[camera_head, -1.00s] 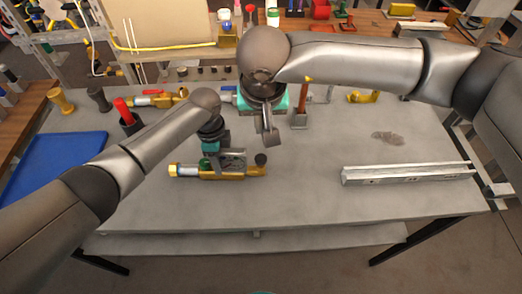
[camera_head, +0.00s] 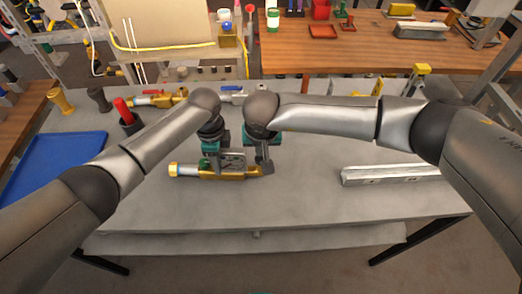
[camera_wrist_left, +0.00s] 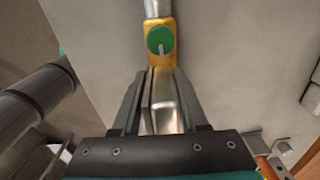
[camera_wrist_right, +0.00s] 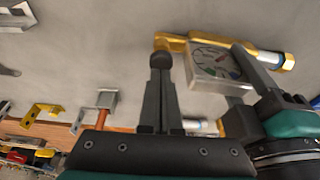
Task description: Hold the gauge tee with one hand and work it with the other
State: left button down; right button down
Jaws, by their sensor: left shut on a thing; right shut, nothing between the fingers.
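The gauge tee (camera_head: 215,171) lies on the grey workbench, with a brass body, a square metal gauge housing and a green knob. My left gripper (camera_head: 224,158) is shut on the gauge housing; in the left wrist view the green knob (camera_wrist_left: 160,40) shows just beyond its fingers. My right gripper (camera_head: 267,168) is shut and empty at the tee's right end. In the right wrist view its fingertips (camera_wrist_right: 160,75) are at the tee's round black knob (camera_wrist_right: 161,59); whether they touch it I cannot tell. The gauge dial (camera_wrist_right: 214,62) is beside them.
A metal rail (camera_head: 390,174) lies at the right of the bench. A blue tray (camera_head: 55,168) and a red-handled tool (camera_head: 124,110) are at the left. Another brass valve piece (camera_head: 158,98) lies behind. The bench front is clear.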

aim_at(261, 159)
jog(key=shift+f, duration=0.5)
jog(key=shift+f, duration=1.2)
jog(key=shift+s, duration=0.1)
notch_tip(261, 159, up, 4)
jog(key=shift+r, duration=0.2)
jog(key=v, duration=0.9)
jog(key=shift+r, duration=0.4)
dwell(0.8)
